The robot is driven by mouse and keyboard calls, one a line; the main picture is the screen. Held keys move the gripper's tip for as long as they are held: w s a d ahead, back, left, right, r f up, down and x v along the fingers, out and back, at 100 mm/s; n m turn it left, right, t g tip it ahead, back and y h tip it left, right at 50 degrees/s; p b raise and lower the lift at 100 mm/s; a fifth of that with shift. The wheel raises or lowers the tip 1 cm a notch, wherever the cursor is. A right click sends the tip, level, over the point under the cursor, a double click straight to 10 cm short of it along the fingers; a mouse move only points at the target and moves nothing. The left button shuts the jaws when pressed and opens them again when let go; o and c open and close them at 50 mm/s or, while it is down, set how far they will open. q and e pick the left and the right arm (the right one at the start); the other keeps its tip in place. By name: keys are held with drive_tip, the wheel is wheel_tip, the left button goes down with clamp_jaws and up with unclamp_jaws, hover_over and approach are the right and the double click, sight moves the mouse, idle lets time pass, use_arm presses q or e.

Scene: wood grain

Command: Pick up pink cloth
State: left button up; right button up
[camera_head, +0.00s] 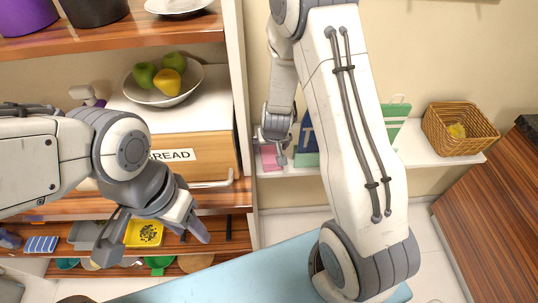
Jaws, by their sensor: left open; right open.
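A small pink item (268,158), seemingly the pink cloth, sits at the left end of the white wall shelf (420,158). It is partly hidden behind my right gripper (271,148), which is open and hangs over it. I cannot tell whether the fingers touch it. My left gripper (153,240) is open and empty in front of the lower wooden shelves. A yellow patterned item (144,233) shows between its fingers, on the shelf behind.
A bread box (200,152) and a bowl of fruit (163,91) stand on the left shelving. Blue and green bags (306,143) stand right of the pink item, with a wicker basket (459,127) further right. A light blue surface (235,277) lies below.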

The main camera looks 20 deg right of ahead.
sight(270, 150)
drive_tip(key=x, duration=0.5)
drive_tip(key=shift+d+r, duration=0.1)
drive_tip(key=shift+d, duration=0.15)
drive_tip(key=c, duration=1.2)
drive_tip(key=shift+o, duration=0.2)
